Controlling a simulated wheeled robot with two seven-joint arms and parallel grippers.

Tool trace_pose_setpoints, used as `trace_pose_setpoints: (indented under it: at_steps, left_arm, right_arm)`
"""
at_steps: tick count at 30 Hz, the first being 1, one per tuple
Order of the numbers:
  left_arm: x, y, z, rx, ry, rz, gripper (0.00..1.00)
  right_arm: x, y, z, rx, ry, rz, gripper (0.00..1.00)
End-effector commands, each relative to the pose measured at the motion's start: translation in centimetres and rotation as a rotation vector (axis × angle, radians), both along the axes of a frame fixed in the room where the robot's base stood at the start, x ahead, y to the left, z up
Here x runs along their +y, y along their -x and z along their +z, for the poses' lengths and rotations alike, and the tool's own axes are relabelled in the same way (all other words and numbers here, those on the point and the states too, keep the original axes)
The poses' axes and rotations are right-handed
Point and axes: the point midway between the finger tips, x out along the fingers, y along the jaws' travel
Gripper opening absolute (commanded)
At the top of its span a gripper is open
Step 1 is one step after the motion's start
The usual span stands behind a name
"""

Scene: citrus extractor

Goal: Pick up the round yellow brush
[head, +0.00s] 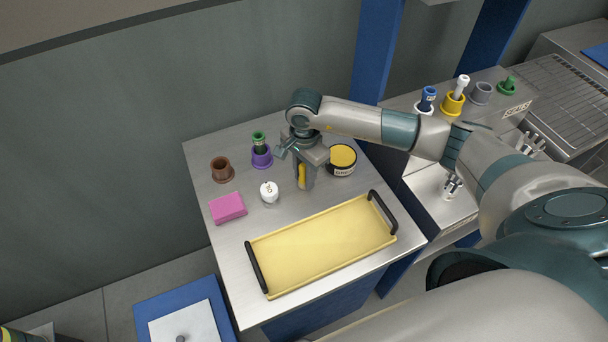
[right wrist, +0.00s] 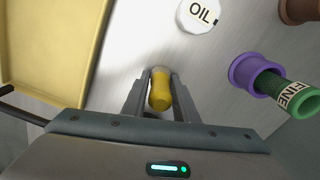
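The yellow brush (head: 302,176) is between the fingers of my right gripper (head: 304,184), over the steel table left of the round tin. In the right wrist view its rounded yellow body (right wrist: 160,92) fills the narrow gap between the fingertips (right wrist: 160,82), which look shut on it. The fingers hide part of its sides. I cannot tell whether its lower end touches the table. My left gripper is not in view.
Around it stand a white OIL bottle (head: 269,191), a purple cup (head: 261,158) holding a green-handled item (head: 259,141), a brown cup (head: 222,170), a pink block (head: 228,208) and a round yellow-topped tin (head: 342,159). A yellow tray (head: 320,246) with black handles lies in front.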

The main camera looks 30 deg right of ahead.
Motion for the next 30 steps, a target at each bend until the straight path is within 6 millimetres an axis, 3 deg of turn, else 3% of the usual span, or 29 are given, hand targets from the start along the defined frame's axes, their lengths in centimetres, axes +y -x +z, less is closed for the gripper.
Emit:
trace_pose_setpoints:
  at_steps: [16, 24, 30]
  left_arm:
    - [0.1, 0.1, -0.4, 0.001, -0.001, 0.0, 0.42]
    - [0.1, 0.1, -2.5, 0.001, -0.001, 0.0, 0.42]
    - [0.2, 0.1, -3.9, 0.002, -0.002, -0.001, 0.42]
  right_arm:
    - [0.0, -0.1, 0.5, -0.003, -0.001, 0.0, 0.03]
    - [0.0, -0.2, 3.6, -0.006, -0.001, 0.002, 0.03]
    - [-2.8, 2.2, 5.7, -0.005, 0.002, -0.001, 0.03]
